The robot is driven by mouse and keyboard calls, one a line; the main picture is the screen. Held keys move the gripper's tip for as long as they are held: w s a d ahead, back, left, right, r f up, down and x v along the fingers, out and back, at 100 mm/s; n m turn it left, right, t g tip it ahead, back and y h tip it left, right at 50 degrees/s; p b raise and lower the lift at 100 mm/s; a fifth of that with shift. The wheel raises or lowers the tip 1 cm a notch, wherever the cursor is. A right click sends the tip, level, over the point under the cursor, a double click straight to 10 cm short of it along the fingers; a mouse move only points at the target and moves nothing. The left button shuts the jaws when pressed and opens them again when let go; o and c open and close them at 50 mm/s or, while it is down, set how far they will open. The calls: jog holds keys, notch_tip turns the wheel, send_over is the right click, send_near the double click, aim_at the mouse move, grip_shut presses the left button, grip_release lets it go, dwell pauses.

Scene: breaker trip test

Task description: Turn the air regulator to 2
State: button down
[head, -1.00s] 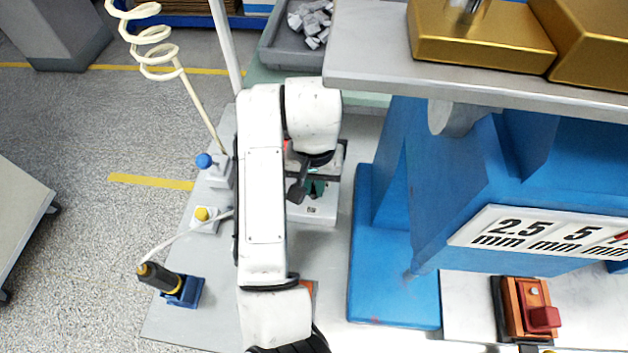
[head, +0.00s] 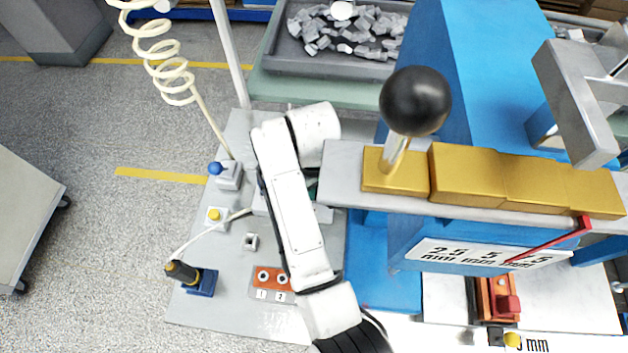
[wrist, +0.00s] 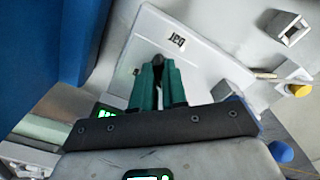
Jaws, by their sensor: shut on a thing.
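The air regulator (wrist: 195,55) is a pale box with "bar" printed on its face, seen upside down in the wrist view. In the head view only edges of its pale body (head: 322,214) show beside my arm. My gripper (wrist: 158,64) has teal fingers close together at the regulator's face, shut on a small dark part that looks like its knob. The fingers hide most of that part, and I cannot read a setting. In the head view my arm covers most of the gripper.
A blue press (head: 470,60) with a black ball lever (head: 415,100) and gold blocks (head: 465,175) stands close on the right. A blue-knobbed valve (head: 228,175), yellow button (head: 215,214) and black-handled tool (head: 184,272) are left. A tray of metal pieces (head: 335,62) is behind.

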jog(key=shift+n, duration=0.6)
jog(key=c, duration=1.2)
grip_release()
jog(key=shift+o, duration=0.2)
jog(key=shift+r, duration=0.1)
notch_tip(320, 180, up, 7)
jog(key=shift+w+a+r, duration=0.1)
jog(key=shift+w, duration=0.05)
jog(key=shift+r, duration=1.7)
